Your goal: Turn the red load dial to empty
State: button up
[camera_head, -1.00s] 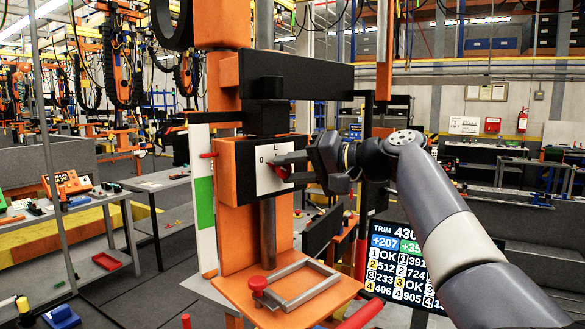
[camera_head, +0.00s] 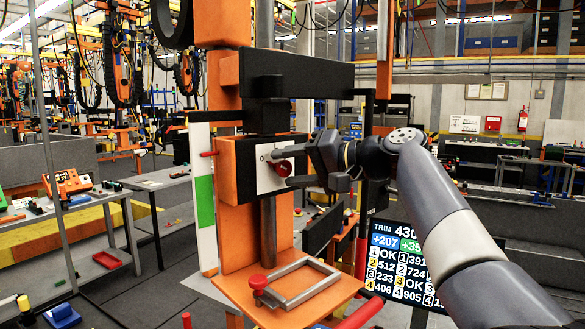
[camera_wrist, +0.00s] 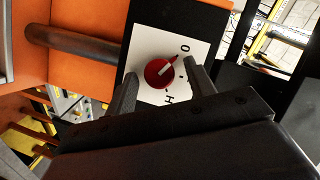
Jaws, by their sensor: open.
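The red load dial (camera_head: 283,168) sits on a white plate (camera_head: 264,182) on the front of the press-like stand. Contact is not visible.
An orange shelf (camera_head: 245,300) with a grey metal frame (camera_head: 300,283) and a red knob (camera_head: 258,283) lies below the dial. A display screen (camera_head: 398,262) stands at lower right. A dark beam (camera_head: 296,75) crosses above, and a dark column (camera_head: 268,228) stands below.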

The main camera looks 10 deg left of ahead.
jog(key=b+v, duration=0.1)
jog(key=v, duration=0.9)
jog(key=shift+d+b, duration=0.4)
jog(key=shift+s, duration=0.1)
jog(key=p+x, duration=0.2)
jog(key=x, duration=0.9)
jog(key=shift+r, duration=0.1)
